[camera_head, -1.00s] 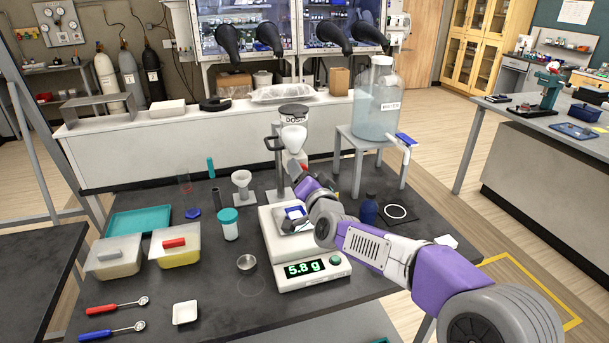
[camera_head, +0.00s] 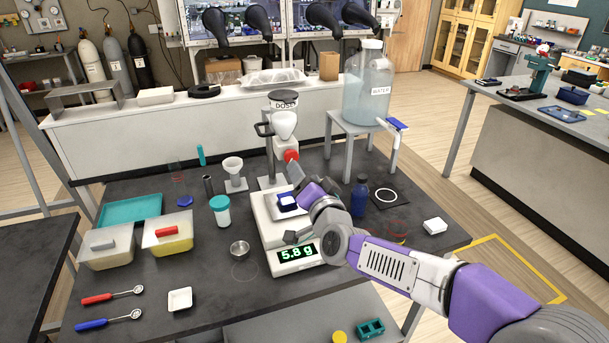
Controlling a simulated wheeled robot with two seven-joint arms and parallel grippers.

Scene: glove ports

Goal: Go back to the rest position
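My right gripper (camera_head: 297,207) is over the front part of the white scale (camera_head: 293,266), its arm coming in from the right. Its two fingers look spread apart, with nothing seen held between them. A small blue and white container (camera_head: 287,202) is on the scale's pan, just beyond the gripper; whether they touch is unclear. The scale's display reads 5.8 g. My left gripper is not in view.
The doser (camera_head: 284,122) stands behind the scale. A blue bottle (camera_head: 359,197) and a red-rimmed clear dish (camera_head: 397,229) are close to my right arm. The water tank (camera_head: 366,85) stands on a grey stand (camera_head: 345,122). Lidded tubs (camera_head: 170,233) are at left.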

